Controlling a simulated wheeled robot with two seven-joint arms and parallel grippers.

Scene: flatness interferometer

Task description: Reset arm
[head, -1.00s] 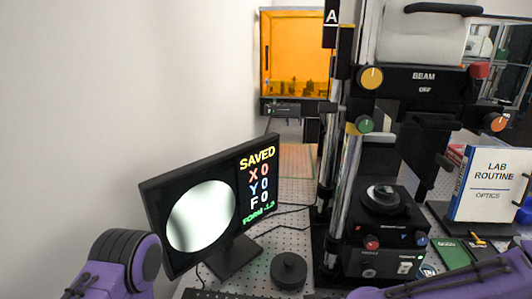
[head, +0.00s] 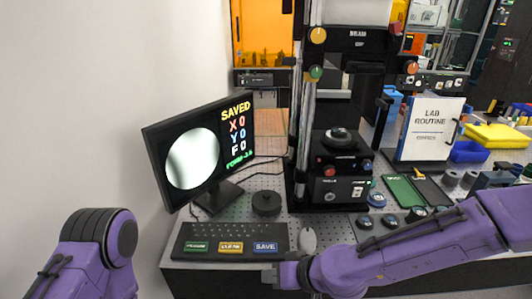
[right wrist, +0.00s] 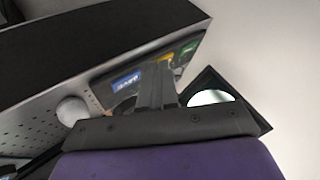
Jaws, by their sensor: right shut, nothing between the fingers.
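My right arm crosses the lower right of the head view, and its gripper (head: 272,276) is just in front of the keyboard's near edge. It is shut and empty. In the right wrist view the gripper's fingers (right wrist: 157,85) are together, pointing toward the keys. The keyboard (head: 215,232) has a green key, a yellow key and a blue SAVE key (head: 265,246); the blue key also shows in the wrist view (right wrist: 127,80). The monitor (head: 200,145) reads SAVED with X 0, Y 0, F 0 beside a plain bright disc. My left arm shows at lower left; its gripper is out of view.
The interferometer (head: 335,150) stands at the centre back with knobs. A grey mouse (head: 308,240) lies right of the keyboard. A black round puck (head: 266,203) sits behind it. The LAB ROUTINE sign (head: 430,128), green board (head: 403,191) and yellow bin (head: 497,135) are at right.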

